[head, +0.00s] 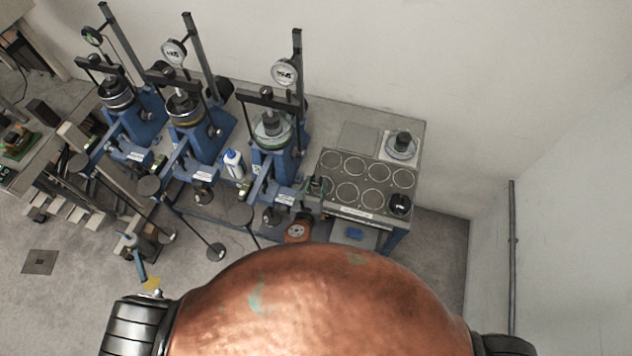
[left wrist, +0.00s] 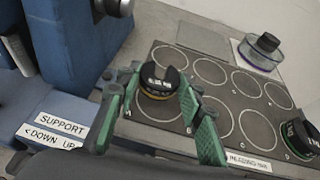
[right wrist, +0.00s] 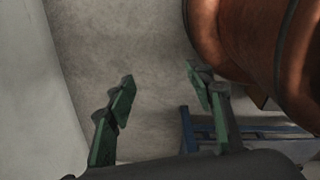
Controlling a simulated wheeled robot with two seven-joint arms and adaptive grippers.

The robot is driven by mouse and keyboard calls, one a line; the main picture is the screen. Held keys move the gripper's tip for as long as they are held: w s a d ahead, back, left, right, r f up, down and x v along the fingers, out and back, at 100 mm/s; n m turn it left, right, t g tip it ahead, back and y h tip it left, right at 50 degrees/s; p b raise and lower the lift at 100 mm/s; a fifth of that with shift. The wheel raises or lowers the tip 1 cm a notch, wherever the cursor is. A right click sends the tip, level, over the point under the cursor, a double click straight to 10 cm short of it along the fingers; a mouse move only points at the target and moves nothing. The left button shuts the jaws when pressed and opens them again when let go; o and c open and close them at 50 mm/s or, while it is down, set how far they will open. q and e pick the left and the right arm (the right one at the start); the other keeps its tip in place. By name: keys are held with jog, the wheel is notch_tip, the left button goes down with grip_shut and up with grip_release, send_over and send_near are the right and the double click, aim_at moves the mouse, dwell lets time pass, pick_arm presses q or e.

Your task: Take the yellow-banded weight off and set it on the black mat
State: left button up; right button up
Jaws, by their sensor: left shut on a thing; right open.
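The yellow-banded weight (left wrist: 160,80), a dark disc with a white marking on top, is between the green fingers of my left gripper (left wrist: 158,92), which is shut on it. It is at a ring near the left end of the black mat (left wrist: 215,104); I cannot tell whether it touches the mat. In the head view my left gripper (head: 318,187) is small at the left edge of the black mat (head: 368,178).
A green-banded black weight (head: 399,204) stands at the mat's right front corner. A clear dish with a black knob (head: 401,145) stands behind the mat. Blue lever frames (head: 270,135) with dials crowd the bench left of the mat. Several other rings on the mat are empty.

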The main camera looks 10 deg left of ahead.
aim_at(315, 193)
pick_arm(q)
jog(key=shift+w+f+b, duration=0.35)
jog(key=shift+f+b, duration=0.05)
jog(key=shift+f, duration=0.2)
jog(key=shift+w+f+b, duration=0.3)
jog(key=shift+f+b, duration=0.05)
jog(key=shift+f, duration=0.25)
jog(key=shift+s+f+b, duration=0.25)
jog(key=shift+f+b, duration=0.25)
jog(key=shift+b, duration=0.3)
jog(key=shift+f+b, duration=0.65)
jog(key=shift+b, duration=0.1)
jog(key=shift+w+f+b, duration=0.1)
jog(key=shift+f+b, duration=0.15)
jog(key=shift+b, duration=0.05)
jog(key=shift+f, duration=0.25)
pick_arm(e)
notch_tip(315, 193, down, 6)
jog(key=w, duration=0.2)
jog(key=shift+w, duration=0.35)
jog(key=shift+f, duration=0.1)
